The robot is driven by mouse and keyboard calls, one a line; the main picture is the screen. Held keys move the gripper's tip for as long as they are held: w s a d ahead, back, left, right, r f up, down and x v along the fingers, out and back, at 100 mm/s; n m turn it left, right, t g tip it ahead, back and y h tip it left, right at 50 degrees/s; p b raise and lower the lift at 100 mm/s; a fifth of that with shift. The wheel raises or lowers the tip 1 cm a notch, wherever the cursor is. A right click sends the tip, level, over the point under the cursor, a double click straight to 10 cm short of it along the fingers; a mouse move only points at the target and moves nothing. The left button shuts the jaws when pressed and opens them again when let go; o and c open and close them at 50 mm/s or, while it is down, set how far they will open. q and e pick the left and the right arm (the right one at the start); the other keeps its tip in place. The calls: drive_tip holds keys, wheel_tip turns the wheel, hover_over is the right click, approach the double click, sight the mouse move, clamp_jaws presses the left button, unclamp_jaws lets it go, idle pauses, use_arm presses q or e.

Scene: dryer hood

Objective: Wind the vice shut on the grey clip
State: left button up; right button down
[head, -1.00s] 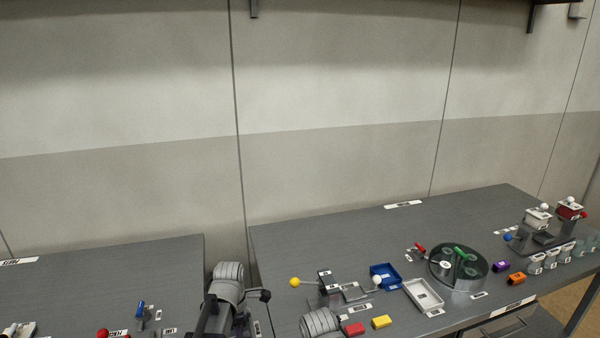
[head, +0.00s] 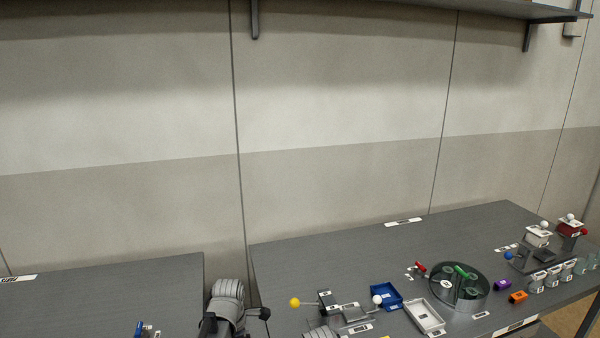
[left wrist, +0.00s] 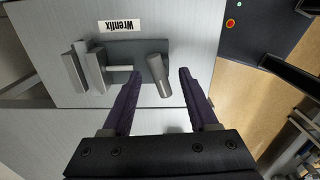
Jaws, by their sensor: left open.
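In the left wrist view my left gripper (left wrist: 160,73) is open, its two dark purple fingers apart. A small grey vice stands on the bench below a label reading "Wrenfix", seen upside down. Its dark base (left wrist: 136,49) carries upright jaw blocks (left wrist: 94,72) at the left and a thin screw (left wrist: 120,68). A grey cylindrical handle (left wrist: 159,76) at the right appears between my fingertips; I cannot tell whether they touch it. I cannot make out the grey clip apart from the jaw blocks. My right gripper is not in view.
In the head view the right bench holds a blue tray (head: 384,297), a white tray (head: 424,317), a round turntable (head: 459,287) and several small blocks and cups. A gap separates it from the left bench (head: 100,294). A shelf (head: 440,5) hangs above.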

use_arm(q)
drive_tip(key=shift+r+p, duration=2)
drive_tip(key=shift+r, duration=0.35)
drive_tip(key=s+d+m, duration=0.5)
drive_tip(key=s+m, duration=0.2)
drive_tip(key=m, duration=0.6)
drive_tip(key=s+d+m+y, duration=0.1)
drive_tip(key=s+d+m, duration=0.4)
drive_tip(key=m, duration=0.7)
drive_tip(key=shift+s+d+m, duration=0.25)
drive_tip(key=shift+s+m, duration=0.15)
drive_tip(key=shift+s, duration=0.75)
drive_tip(key=shift+c, duration=0.3)
